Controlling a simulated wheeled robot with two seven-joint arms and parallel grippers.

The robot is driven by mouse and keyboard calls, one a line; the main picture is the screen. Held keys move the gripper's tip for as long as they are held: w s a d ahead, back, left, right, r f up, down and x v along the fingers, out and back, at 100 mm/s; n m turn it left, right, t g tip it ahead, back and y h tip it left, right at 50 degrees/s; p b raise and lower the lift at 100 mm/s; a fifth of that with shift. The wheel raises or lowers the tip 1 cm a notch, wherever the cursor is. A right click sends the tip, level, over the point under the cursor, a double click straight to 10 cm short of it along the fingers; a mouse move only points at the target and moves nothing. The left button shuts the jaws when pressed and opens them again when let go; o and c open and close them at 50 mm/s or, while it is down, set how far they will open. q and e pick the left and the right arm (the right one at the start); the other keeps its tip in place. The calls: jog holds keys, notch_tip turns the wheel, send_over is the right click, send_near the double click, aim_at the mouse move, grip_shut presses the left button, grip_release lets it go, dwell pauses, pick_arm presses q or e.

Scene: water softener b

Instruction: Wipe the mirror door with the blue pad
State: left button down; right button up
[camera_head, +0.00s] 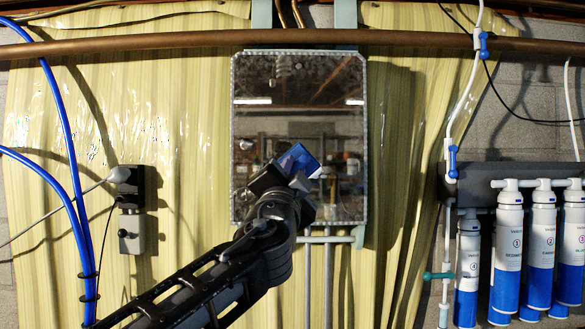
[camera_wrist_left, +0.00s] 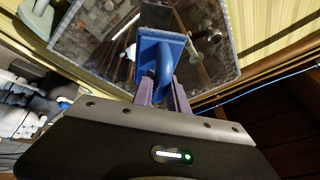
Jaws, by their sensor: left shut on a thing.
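The mirror door (camera_head: 298,110) hangs upright on the wall in the middle of the head view, with a pale beaded rim and a smudged, reflective face. It also shows tilted at the top of the left wrist view (camera_wrist_left: 90,45). My left gripper (camera_head: 290,180) is in front of the mirror's lower half. It is shut on the handle of the blue pad (camera_head: 299,160). In the left wrist view the pad (camera_wrist_left: 160,50) sits between the purple fingers (camera_wrist_left: 160,92), its face toward the mirror. I cannot tell whether it touches the glass. My right gripper is not in view.
Numbered blue and white filter cartridges (camera_head: 508,255) hang at the right under white pipes. Blue hoses (camera_head: 70,190) run down the left side, near a black and grey switch box (camera_head: 130,210). A copper pipe (camera_head: 180,42) crosses above the mirror.

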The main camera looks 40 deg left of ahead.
aim_at(311, 175)
pick_arm(q)
jog(key=shift+w+a+p, duration=0.35)
jog(key=shift+w+a, duration=0.3)
jog(key=shift+w, duration=0.15)
jog(key=shift+w+a+p, duration=0.3)
jog(key=shift+w+a, duration=0.3)
jog(key=shift+w, duration=0.2)
jog(key=shift+w+a+b, duration=0.35)
jog(key=shift+w+a, duration=0.2)
jog(key=shift+w, duration=0.2)
jog(key=shift+w+d+f+b, duration=0.1)
jog(key=shift+w+d+b, duration=0.1)
jog(key=shift+w+d, duration=0.45)
jog(key=shift+w+d+b, duration=0.2)
jog(key=shift+w+d, duration=0.2)
jog(key=shift+d, duration=0.55)
jog(key=shift+w, duration=0.15)
jog(key=shift+w+d, duration=1.2)
jog(key=shift+d, duration=0.3)
jog(key=shift+b, duration=0.4)
